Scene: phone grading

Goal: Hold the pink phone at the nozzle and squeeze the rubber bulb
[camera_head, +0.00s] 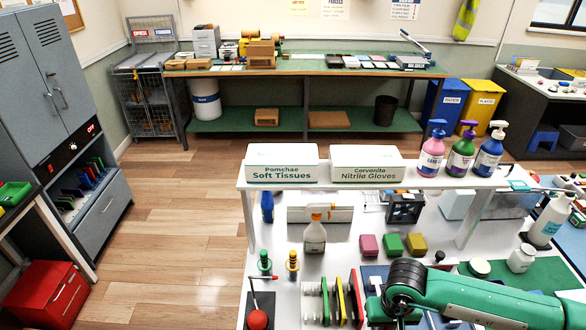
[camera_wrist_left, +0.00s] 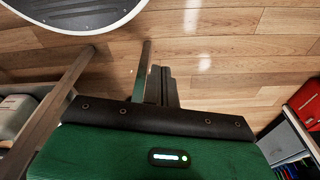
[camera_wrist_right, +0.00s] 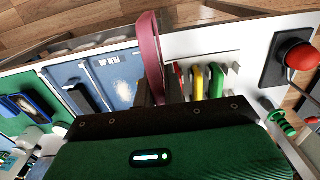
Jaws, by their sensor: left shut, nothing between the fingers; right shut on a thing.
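The pink phone (camera_wrist_right: 150,55) stands on edge in the right wrist view, between the fingers of my right gripper (camera_wrist_right: 158,92), which is shut on it. In the head view my right arm comes in from the right over the bench, and its jaws and the phone are hard to make out. The red rubber bulb (camera_head: 257,319) sits on a dark plate at the bench's front left; it also shows in the right wrist view (camera_wrist_right: 296,50), apart from the phone. My left gripper (camera_wrist_left: 152,75) is shut and empty above the wooden floor, outside the head view.
A rack with several phones, one of them yellow (camera_head: 340,300), stands between the bulb and my right arm. Blue mats (camera_wrist_right: 110,75) lie beside the rack. A raised shelf (camera_head: 385,181) crosses the bench behind.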

